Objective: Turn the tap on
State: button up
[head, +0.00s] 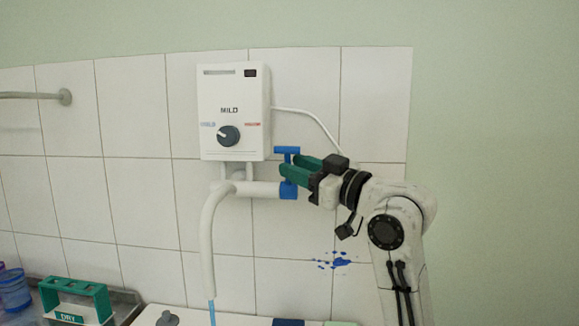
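The tap is a blue valve (288,190) at the right end of a white pipe below a white water heater. Its blue T-shaped handle (286,150) stands up above the pipe, with the crossbar running roughly left to right. My gripper (287,169) reaches in from the right, its two green fingers at the handle's stem, just under the crossbar. The fingers partly hide the stem. I cannot tell whether they touch it or grip it. A narrow light-blue streak (211,312) shows below the end of the white spout (207,245).
The water heater (234,100) with a dark dial (229,136) hangs on the tiled wall above the pipe. A white cable runs down behind my gripper. A green caddy marked DRY (74,299) and a blue container (14,290) stand at lower left.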

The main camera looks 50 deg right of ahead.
jog(key=s+f, duration=0.1)
jog(key=s, duration=0.7)
jog(key=shift+d+f+b, duration=0.25)
jog(key=shift+d+b, duration=0.1)
jog(key=shift+w, duration=0.1)
